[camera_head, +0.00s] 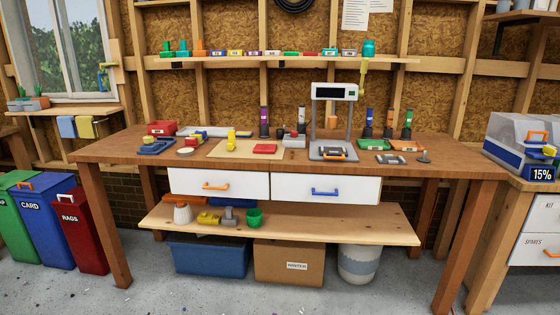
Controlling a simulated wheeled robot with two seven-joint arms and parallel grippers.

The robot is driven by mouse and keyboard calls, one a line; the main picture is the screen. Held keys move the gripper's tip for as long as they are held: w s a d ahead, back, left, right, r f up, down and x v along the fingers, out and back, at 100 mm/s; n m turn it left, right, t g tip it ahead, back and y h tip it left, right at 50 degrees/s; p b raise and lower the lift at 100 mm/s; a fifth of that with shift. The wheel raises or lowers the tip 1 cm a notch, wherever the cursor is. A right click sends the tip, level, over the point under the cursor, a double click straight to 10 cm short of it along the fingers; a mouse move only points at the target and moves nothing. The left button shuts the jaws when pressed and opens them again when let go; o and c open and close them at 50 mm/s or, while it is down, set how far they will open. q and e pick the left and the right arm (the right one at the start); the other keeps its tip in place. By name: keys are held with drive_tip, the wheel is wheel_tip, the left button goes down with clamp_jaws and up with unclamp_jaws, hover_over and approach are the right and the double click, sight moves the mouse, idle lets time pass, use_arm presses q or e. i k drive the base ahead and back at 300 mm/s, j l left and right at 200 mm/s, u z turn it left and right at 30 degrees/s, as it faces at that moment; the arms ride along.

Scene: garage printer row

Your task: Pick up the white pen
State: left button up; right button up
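A slim upright white item (301,115) with a dark part stands at the back of the wooden workbench (130,150), left of the small printer (334,92). It may be the white pen, but it is too small to be sure. Similar upright items stand along the bench back: a purple one (264,115) to its left, and blue (369,122), orange (389,120) and green (407,120) ones right of the printer. Neither of my grippers is in view.
Red box (162,128), yellow figure (231,141) and red block (265,149) sit on the bench. A loaded shelf (280,62) runs above. Two drawers (218,185) and a lower shelf (330,222) are below. Bins (44,220) stand left; the floor in front is mostly clear.

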sight(302, 107)
drive_tip(key=i+z, duration=0.15)
drive_tip(key=i, duration=0.3)
drive_tip(key=i+j+z, duration=0.15)
drive_tip(key=i, duration=0.25)
